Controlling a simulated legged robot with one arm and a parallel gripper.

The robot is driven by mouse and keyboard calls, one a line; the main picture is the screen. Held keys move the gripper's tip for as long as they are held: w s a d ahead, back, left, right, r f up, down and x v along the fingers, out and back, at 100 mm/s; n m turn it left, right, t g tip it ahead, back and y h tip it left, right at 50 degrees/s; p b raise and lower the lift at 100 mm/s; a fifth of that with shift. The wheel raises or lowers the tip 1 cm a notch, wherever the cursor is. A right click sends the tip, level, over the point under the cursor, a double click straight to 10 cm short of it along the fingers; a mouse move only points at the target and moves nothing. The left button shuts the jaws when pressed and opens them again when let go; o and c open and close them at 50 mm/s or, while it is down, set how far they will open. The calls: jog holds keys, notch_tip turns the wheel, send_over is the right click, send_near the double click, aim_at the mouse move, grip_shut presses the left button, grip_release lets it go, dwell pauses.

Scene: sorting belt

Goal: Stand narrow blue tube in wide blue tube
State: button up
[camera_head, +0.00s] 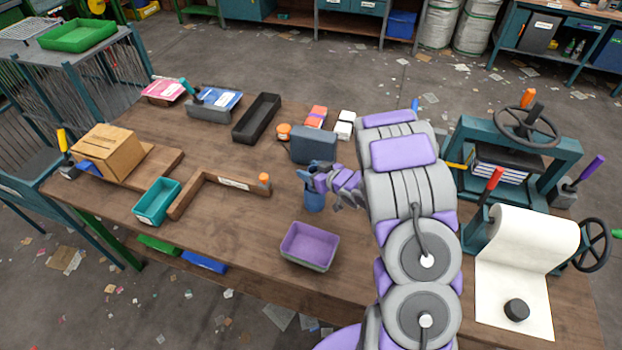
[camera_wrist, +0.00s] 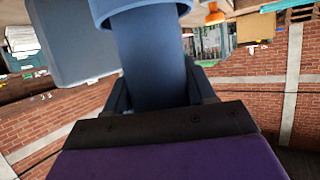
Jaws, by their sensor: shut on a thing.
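My gripper (camera_head: 318,178) is shut on the narrow blue tube (camera_wrist: 155,65), which shows between the fingers in the wrist view. The wide blue tube (camera_head: 314,202) stands upright on the bench, directly below my gripper in the head view. In the wrist view the wide tube's rim (camera_wrist: 140,12) crosses the far end of the narrow tube, so that end is hidden. The narrow tube appears lined up with the wide tube's mouth. How deep it sits inside cannot be told.
A blue-grey box (camera_head: 314,145) stands close behind the wide tube. A purple tray (camera_head: 310,245) lies in front. A wooden corner piece with an orange knob (camera_head: 264,180) and a teal tray (camera_head: 157,202) are to the left. My arm hides the bench to the right.

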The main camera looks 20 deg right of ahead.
jog(key=shift+f+b, duration=0.35)
jog(key=shift+f, duration=1.25)
jog(key=shift+f, duration=0.3)
jog(key=o, duration=1.3)
jog(key=shift+r, duration=0.15)
